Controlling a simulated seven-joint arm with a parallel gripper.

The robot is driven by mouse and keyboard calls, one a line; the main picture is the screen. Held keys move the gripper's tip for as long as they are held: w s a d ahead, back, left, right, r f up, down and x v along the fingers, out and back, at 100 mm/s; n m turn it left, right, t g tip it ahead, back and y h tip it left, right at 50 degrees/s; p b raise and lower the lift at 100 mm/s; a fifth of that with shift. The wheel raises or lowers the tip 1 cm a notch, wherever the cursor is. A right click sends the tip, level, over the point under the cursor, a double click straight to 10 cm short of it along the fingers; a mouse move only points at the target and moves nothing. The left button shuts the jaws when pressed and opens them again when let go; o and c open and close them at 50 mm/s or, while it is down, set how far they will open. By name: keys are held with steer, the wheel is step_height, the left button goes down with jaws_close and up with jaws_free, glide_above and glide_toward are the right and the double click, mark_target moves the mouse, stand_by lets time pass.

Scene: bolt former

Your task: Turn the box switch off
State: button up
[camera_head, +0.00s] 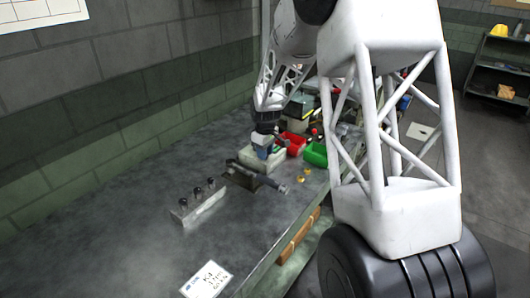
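A small pale box (252,161) stands on the grey workbench near its middle. It may be the box switch, but no switch lever can be made out at this size. My arm comes down from above, and its dark end, my gripper (264,141), is right over or against the top of this box. A blue-grey part shows there, and I cannot tell whether it belongs to the gripper or the box. The fingers are too small and partly hidden, so their opening and any contact are unclear.
A dark metal fixture with a rod (262,179) lies just in front of the box. A grey block with three black knobs (199,206) stands left. Red (293,143) and green bins (316,154) sit right. A white card (206,280) lies in front. The bench's left side is clear.

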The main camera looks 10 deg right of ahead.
steer(key=shift+c, duration=0.8)
steer(key=shift+m, duration=0.4)
steer(key=m, duration=0.8)
steer(key=o, duration=0.9)
